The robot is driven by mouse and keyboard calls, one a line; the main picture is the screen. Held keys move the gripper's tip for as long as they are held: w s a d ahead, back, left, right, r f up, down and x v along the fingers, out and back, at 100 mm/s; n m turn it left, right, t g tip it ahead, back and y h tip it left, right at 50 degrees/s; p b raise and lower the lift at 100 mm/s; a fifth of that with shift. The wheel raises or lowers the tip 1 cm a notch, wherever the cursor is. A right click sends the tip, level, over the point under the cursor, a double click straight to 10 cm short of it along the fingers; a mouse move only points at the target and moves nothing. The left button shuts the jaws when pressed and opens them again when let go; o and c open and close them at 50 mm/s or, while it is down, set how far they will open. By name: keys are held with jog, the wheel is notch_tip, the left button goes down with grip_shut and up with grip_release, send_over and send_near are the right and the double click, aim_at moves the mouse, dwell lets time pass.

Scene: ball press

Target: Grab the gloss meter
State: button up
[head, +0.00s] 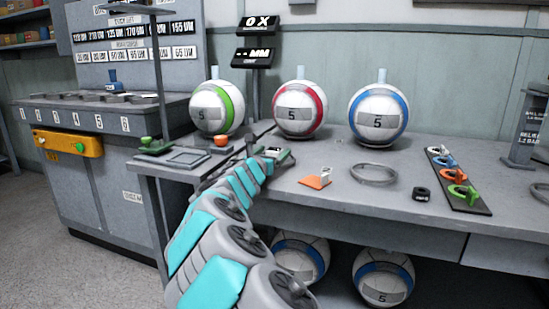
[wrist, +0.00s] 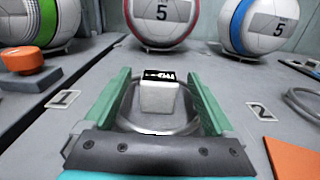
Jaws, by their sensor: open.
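A small white block with a black lettered top (wrist: 159,97) stands upright in the wrist view; it looks like the gloss meter, but I cannot read its label fully. It stands within a metal ring (wrist: 158,127) on the grey table. My gripper (wrist: 157,78) is open, with one green finger on each side of the block. Gaps show between block and fingers. In the head view, my gripper (head: 275,155) is at the table's left part, and my arm hides much of that spot.
Green (head: 218,107), red (head: 300,108) and blue (head: 378,114) striped balls stand behind my gripper. An orange knob (wrist: 25,60) is to the left. An orange plate (head: 316,182), another ring (head: 373,173) and a dark rack (head: 459,182) lie to the right.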

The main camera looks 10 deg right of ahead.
jog(key=shift+x, duration=0.85)
grip_shut()
